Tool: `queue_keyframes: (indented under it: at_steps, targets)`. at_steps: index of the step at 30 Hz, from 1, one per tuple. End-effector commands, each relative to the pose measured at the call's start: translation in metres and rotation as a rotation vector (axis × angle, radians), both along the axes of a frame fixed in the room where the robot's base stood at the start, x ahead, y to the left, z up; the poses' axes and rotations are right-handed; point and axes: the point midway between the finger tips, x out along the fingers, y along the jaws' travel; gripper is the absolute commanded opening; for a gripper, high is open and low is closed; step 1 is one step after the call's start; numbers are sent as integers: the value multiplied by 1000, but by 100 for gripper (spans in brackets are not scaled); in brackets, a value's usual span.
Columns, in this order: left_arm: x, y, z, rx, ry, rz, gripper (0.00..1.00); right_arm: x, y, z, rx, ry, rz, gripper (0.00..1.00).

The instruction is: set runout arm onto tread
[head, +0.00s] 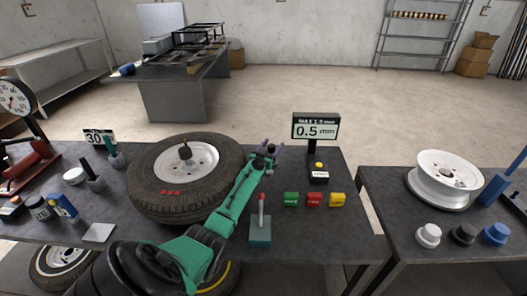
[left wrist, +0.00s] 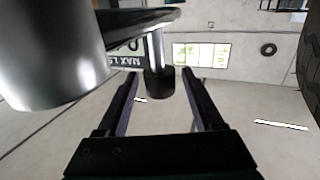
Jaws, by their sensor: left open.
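The tyre (head: 165,205) lies flat on the dark bench, around a white rim with a black, brass-topped piece at its hub. My left gripper (head: 265,152) is open above the bench, just right of the tyre. In the left wrist view, a black bar with a pin and black tip (left wrist: 158,82), perhaps the runout arm, shows between the open fingers (left wrist: 165,103). The fingers are not closed on it; I cannot tell whether it touches the tread. A sign (head: 316,127) behind the gripper reads 0.5 mm. My right gripper is not in view.
Small tools crowd the bench's left. A white rim (head: 446,176) lies on the right bench.

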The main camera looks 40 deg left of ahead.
Motion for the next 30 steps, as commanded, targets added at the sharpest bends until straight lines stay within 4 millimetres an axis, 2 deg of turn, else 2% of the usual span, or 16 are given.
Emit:
queue_keyframes:
  at_steps: [1, 5, 12, 15, 19, 26, 27, 29, 30]
  targets:
    - [-10, -4, 6, -1, 3, 0, 68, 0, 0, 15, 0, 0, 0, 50]
    - [-36, -12, 6, -2, 3, 1, 68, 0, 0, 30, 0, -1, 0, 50]
    - [-90, -31, 2, -2, 2, 2, 68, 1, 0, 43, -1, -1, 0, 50]
    - [-104, -36, 0, -2, 2, 1, 68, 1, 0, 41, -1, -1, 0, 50]
    - [-113, -39, 1, -1, 0, 2, 68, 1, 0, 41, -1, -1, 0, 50]
    - [-113, -39, 1, -1, -1, 2, 68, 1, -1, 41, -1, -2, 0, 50]
    - [-113, -39, 1, -1, -1, 2, 53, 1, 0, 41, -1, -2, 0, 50]
    - [-109, -38, 7, 2, -12, -3, 30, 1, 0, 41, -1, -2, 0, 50]
    - [-104, -37, 17, 5, -28, -10, 15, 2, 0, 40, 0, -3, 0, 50]
